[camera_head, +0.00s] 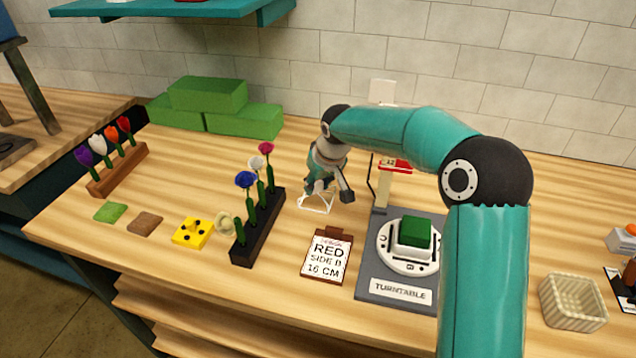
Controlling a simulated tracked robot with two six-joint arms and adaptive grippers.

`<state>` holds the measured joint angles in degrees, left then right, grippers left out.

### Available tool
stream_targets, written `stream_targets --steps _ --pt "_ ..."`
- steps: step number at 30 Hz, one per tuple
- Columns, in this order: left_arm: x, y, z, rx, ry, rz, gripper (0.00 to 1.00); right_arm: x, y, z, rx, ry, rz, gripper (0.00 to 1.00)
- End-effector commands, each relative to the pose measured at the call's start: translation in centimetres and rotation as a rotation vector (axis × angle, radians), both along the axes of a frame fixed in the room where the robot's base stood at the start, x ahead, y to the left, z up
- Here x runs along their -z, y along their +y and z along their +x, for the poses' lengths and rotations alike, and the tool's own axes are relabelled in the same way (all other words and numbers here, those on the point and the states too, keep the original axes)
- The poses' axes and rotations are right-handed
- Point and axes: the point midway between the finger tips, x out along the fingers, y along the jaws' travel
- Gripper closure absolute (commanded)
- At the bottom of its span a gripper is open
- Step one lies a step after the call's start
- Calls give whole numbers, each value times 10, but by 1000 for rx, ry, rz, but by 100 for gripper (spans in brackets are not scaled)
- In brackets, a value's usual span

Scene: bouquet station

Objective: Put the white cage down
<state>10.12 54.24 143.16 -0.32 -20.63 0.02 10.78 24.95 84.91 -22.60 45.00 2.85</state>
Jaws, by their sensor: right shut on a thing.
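The white cage (316,203) is a small open frame of thin white bars, near the middle of the table behind the order card. My right gripper (329,190) reaches down from above and is shut on it. The gripper hides the cage's upper part. The cage's lower bars show at or just above the table top, and I cannot tell whether they touch the wood. My left gripper is not in view.
A dark rack with several flowers (257,228) stands left of the cage. The order card (327,256) lies in front, and the turntable (407,250) with a green block (415,233) is at right. Green blocks (208,95) stand behind left.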

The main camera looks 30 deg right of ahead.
Motion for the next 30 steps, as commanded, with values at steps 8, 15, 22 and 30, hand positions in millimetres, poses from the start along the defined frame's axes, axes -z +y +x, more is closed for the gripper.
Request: stream_targets --steps 8,15,22,30 --pt "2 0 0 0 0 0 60 2 0 0 0 0 0 66" --pt "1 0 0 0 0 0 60 1 0 0 0 0 0 43" --pt "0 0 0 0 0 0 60 -1 0 0 0 0 0 43" --pt "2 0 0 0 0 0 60 -28 1 -10 0 -5 -1 43"
